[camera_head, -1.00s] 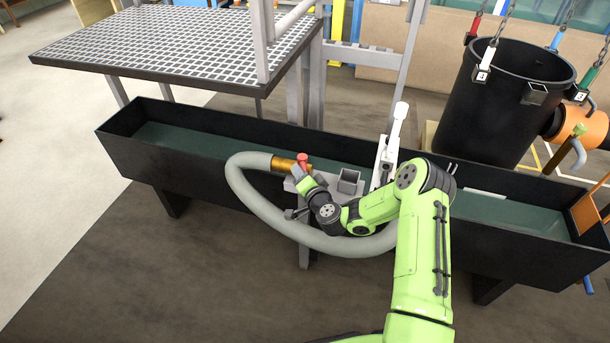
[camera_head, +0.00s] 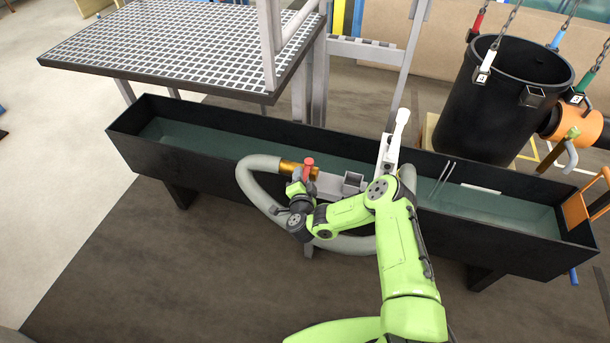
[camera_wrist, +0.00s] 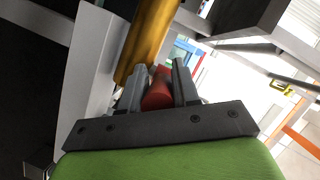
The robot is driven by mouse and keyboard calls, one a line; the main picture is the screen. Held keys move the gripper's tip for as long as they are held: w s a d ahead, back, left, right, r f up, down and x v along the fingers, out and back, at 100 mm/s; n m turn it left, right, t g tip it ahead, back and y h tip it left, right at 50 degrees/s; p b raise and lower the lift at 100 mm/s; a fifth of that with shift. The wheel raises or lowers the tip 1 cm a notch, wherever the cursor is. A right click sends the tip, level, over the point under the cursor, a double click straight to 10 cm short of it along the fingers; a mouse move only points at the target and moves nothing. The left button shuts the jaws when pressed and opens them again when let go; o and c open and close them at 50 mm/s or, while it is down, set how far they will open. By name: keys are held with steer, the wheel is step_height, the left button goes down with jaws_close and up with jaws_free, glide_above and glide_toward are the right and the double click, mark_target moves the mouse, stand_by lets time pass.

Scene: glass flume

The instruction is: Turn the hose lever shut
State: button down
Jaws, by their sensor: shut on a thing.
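The red hose lever (camera_head: 309,162) stands on the brass fitting (camera_head: 289,167) at the end of the thick grey hose (camera_head: 247,181). The hose loops in front of the black trough. My gripper (camera_head: 307,175) is at the lever, on the near side of the fitting. In the wrist view the red lever (camera_wrist: 157,90) lies between my two grey fingers (camera_wrist: 158,88), which are shut on it. The brass fitting (camera_wrist: 148,38) runs just beyond the fingers. The fingers hide part of the lever, so its exact angle is hard to tell.
The long black trough (camera_head: 150,158) holds dark green water. A grey bracket (camera_head: 352,182) and a white upright handle (camera_head: 402,120) stand right of the fitting. A grated platform (camera_head: 180,40) is behind left; a black drum (camera_head: 510,100) hangs at right. The front floor is open.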

steer(key=c, duration=0.9)
jaws_free()
steer(key=p+v, duration=0.4)
steer(key=v, duration=1.1)
steer(key=shift+s, duration=0.35)
steer(key=shift+r, duration=0.1)
